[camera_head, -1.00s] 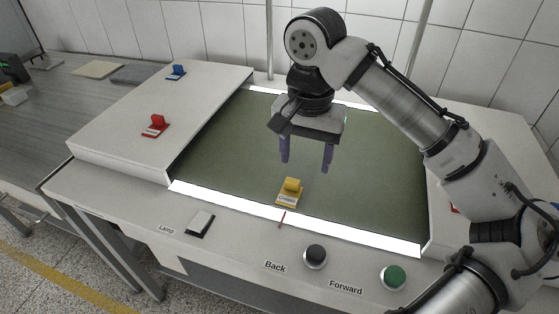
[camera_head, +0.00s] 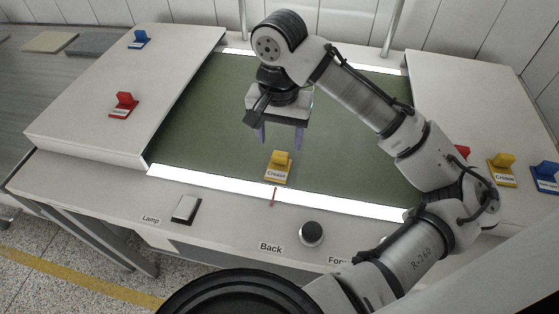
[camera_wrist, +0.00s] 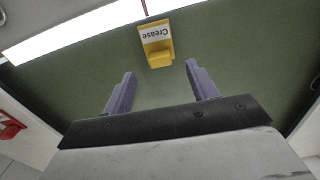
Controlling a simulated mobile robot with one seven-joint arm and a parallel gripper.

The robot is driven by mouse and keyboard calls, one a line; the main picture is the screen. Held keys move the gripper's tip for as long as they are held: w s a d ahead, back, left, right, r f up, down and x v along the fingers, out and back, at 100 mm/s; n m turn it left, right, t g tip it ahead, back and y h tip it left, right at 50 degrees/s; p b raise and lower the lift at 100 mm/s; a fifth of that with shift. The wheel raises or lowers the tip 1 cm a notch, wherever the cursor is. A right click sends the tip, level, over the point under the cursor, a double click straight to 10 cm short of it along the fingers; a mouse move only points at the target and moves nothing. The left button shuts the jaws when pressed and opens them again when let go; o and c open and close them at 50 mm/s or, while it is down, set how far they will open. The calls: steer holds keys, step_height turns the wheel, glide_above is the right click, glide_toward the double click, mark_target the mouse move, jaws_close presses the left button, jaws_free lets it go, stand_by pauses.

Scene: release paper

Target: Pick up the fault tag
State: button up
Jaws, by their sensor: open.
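A yellow tag (camera_head: 278,167) marked "Crease" lies on the green belt (camera_head: 215,120) near its front edge, with its raised grip standing up. My gripper (camera_head: 280,140) hangs over the belt, pointing down, above and a little behind this tag. Its two purple fingers are apart and empty. In the wrist view, the yellow tag (camera_wrist: 156,44) lies just beyond the open fingertips (camera_wrist: 160,69), with its label upside down. It is roughly centred between them, and no contact shows.
A red tag (camera_head: 123,105) and a blue tag (camera_head: 139,39) stand on the left white panel. Red (camera_head: 462,152), yellow (camera_head: 502,170) and blue (camera_head: 545,177) tags stand on the right. A lamp switch (camera_head: 186,209) and dark button (camera_head: 311,233) sit in front.

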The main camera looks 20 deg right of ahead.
mark_target(280, 156)
steer(key=shift+f+p, duration=0.55)
steer(key=shift+f, duration=2.1)
steer(key=c, duration=1.1)
steer(key=shift+o, duration=0.2)
steer(key=shift+r, duration=0.15)
